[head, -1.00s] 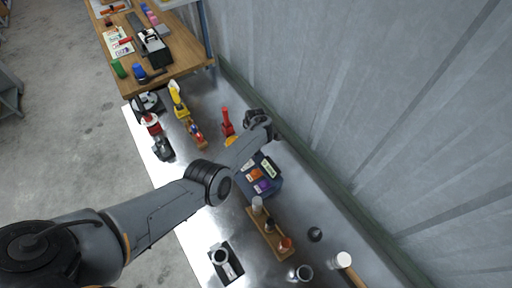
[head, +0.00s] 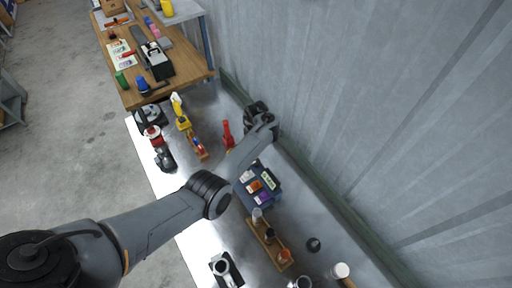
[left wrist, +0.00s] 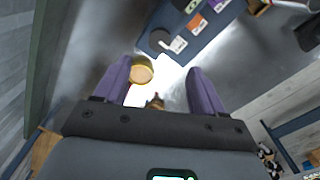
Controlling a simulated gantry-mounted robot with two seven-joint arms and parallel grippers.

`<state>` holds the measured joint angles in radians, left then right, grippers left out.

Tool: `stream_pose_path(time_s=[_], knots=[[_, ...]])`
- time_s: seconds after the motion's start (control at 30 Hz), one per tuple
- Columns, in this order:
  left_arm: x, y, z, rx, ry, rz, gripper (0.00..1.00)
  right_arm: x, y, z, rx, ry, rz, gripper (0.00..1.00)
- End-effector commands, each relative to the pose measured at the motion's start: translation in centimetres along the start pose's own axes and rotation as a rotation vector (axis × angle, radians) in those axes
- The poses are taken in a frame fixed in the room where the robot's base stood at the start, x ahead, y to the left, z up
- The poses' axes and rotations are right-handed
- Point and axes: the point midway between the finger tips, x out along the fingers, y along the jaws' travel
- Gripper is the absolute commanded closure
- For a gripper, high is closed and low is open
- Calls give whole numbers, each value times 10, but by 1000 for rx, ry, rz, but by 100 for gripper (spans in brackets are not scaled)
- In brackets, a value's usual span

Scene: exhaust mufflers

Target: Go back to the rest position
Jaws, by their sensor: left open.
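My left arm reaches in from the lower left in the head view, over the metal bench (head: 178,190). Its left gripper (head: 262,113) is at the wall side of the bench, right of a red bottle-like object (head: 228,134). In the left wrist view the left gripper (left wrist: 160,86) has its two purple fingers spread apart, with nothing held. A yellow-rimmed round object (left wrist: 141,70) shows beside one finger; I cannot tell whether they touch. My right gripper is not in view.
A blue case with coloured labels (head: 258,187) lies below the forearm and also shows in the left wrist view (left wrist: 196,30). A wooden rack (head: 268,243) stands in front of it. A yellow tool (head: 181,114) is further back. The corrugated wall (head: 350,110) borders the bench.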

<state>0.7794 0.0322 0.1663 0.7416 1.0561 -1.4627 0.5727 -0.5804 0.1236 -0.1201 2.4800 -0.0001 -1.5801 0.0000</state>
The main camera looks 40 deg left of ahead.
Motion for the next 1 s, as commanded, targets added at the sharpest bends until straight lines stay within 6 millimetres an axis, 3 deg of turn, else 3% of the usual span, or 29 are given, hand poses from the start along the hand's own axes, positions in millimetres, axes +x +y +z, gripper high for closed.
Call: stream_pose_path(time_s=[0.37,0.47,0.57,0.67,0.83,1.0], knots=[[2,-2,0,0,0,-4,30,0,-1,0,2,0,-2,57],[13,-11,-2,0,4,-24,30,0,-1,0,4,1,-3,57],[37,-33,-7,0,14,-69,30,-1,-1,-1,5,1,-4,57],[73,-70,-17,0,33,-140,30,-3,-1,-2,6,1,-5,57],[142,-166,-46,21,93,-268,30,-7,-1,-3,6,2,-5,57],[174,-243,-69,152,137,-296,30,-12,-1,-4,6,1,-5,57]])
